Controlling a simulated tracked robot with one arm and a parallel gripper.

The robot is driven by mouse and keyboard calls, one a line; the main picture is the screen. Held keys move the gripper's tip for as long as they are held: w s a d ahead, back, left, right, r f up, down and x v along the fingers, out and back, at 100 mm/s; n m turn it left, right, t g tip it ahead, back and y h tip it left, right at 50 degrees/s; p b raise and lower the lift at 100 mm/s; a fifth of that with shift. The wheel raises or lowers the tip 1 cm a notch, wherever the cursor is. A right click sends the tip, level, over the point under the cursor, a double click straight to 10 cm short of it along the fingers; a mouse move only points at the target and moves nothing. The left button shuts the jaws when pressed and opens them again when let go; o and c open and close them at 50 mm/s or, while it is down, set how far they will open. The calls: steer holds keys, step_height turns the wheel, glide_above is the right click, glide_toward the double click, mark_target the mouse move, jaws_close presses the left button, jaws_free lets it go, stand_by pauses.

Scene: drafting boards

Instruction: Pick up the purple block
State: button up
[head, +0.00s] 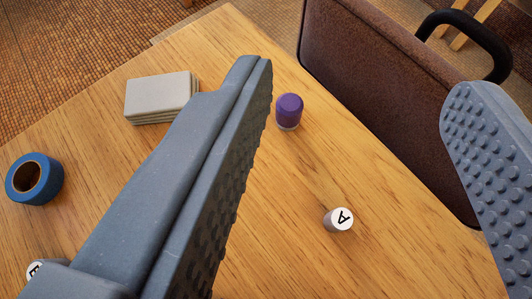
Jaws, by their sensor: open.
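The purple block (288,110) stands upright on the wooden table (330,160) near its far edge. It looks like a short rounded cylinder with a pale band at its base. My gripper (362,80) is open, with two grey studded fingers spread wide and nothing between them in its hold. In the picture the block shows just right of the left finger's tip, well left of the right finger. How far the fingertips are from it in depth I cannot tell.
Pale stacked cards (158,95) and a blue tape roll (35,178) lie left. Another white-topped piece (34,271) is partly hidden by my left finger. A brown chair (375,85) stands beyond the table edge.

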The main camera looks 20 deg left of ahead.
steer(key=y, duration=0.1)
glide_toward(289, 114)
steer(key=shift+g, duration=0.4)
steer(key=x, duration=0.2)
steer(key=b+x, duration=0.1)
steer(key=x, duration=0.1)
steer(key=r+b+x, duration=0.1)
steer(key=x, duration=0.1)
steer(key=shift+w, duration=0.55)
steer(key=shift+w+a+f+b, duration=0.1)
steer(key=shift+w+f+b, duration=0.3)
steer(key=shift+f, duration=0.1)
steer(key=shift+b+x, duration=0.4)
steer(key=shift+x, duration=1.55)
steer(key=shift+s, duration=0.1)
steer(key=c, duration=1.1)
